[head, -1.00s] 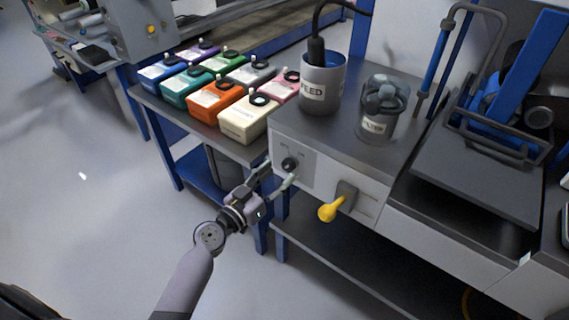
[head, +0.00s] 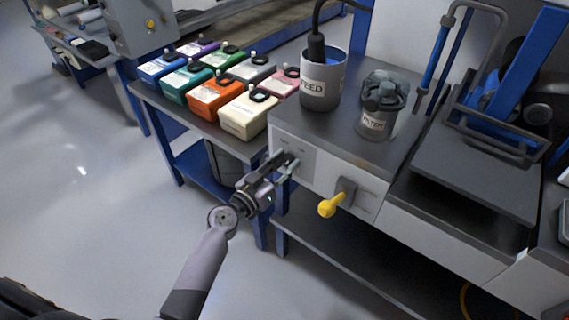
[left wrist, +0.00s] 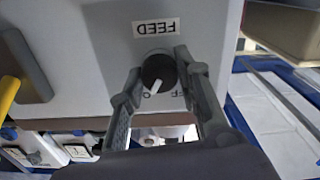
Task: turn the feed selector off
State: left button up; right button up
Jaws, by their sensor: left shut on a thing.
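The feed selector is a round black knob (left wrist: 158,72) with a white pointer line, on a pale grey panel (left wrist: 95,60) under a label reading FEED, upside down in the left wrist view. Part of an OFF marking shows beside the knob, mostly covered by a finger. My left gripper (left wrist: 160,78) has its two fingers on either side of the knob, shut on it. In the head view my left gripper (head: 288,162) is at the front panel (head: 310,165) and hides most of the knob. My right gripper is not in view.
A yellow lever (head: 330,206) sticks out of the panel to the right of my left gripper. A FEED cup (head: 322,85) and a FILTER jar (head: 377,112) stand on top. Open floor lies at lower left.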

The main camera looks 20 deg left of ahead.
pick_arm(q)
jog(key=c, duration=0.5)
